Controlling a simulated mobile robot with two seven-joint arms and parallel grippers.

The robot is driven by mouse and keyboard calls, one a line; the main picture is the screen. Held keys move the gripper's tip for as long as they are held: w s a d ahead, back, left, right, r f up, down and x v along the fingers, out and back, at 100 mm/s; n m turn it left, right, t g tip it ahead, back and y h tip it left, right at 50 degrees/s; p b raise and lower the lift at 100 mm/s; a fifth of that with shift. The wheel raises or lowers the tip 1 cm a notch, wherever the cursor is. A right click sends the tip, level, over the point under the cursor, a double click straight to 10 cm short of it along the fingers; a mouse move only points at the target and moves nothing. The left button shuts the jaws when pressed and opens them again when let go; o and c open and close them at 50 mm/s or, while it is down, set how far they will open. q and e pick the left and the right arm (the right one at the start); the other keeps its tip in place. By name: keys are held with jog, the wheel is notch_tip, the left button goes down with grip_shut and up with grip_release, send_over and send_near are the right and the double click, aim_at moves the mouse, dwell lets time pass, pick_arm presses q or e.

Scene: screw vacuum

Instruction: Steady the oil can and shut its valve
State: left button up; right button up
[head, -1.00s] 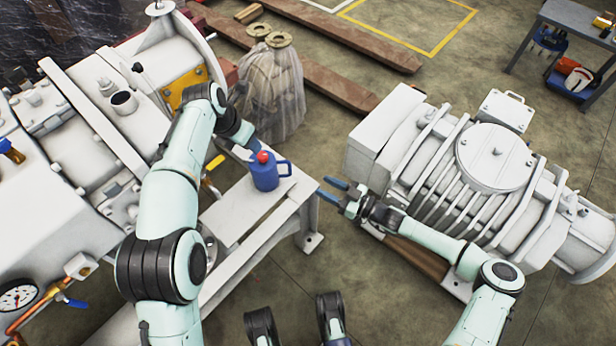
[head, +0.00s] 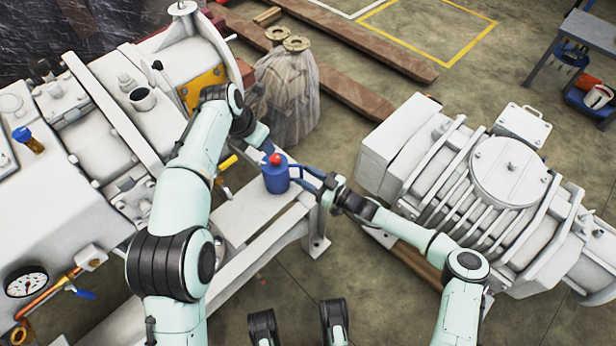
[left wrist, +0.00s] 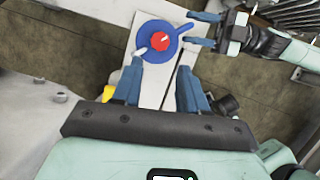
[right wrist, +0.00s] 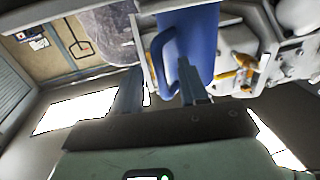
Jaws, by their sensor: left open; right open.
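The blue oil can (head: 275,179) stands upright on a white bench, with the round red valve (head: 275,159) on its top. In the left wrist view the valve (left wrist: 159,41) has a pale mark, and the can's handle (left wrist: 187,27) points right. My right gripper (head: 306,180) is open at the handle side; in the right wrist view the handle (right wrist: 165,55) lies around the gap between its fingers. Contact cannot be told. My left gripper (left wrist: 160,66) is open and empty, just short of the can; in the head view its fingers are partly hidden.
The bench (head: 240,228) is narrow, with bare top in front of the can. A large grey machine (head: 100,150) stands at left and a ribbed pump (head: 495,190) at right. A plastic-wrapped bundle (head: 287,95) stands behind the bench.

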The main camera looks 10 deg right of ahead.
grip_shut()
pick_arm(q)
jog(key=o, duration=0.3)
jog(key=w+d+f+n+t+h, duration=0.3)
jog(key=w+d+f+t, duration=0.4)
jog(key=d, duration=0.1)
jog(key=n+t+y, duration=0.8)
jog(key=n+y, duration=0.1)
jog(key=y, duration=0.1)
send_near(277, 162)
jog(key=x, duration=1.1)
jog(key=shift+w+a, duration=0.1)
jog(key=shift+w, duration=0.15)
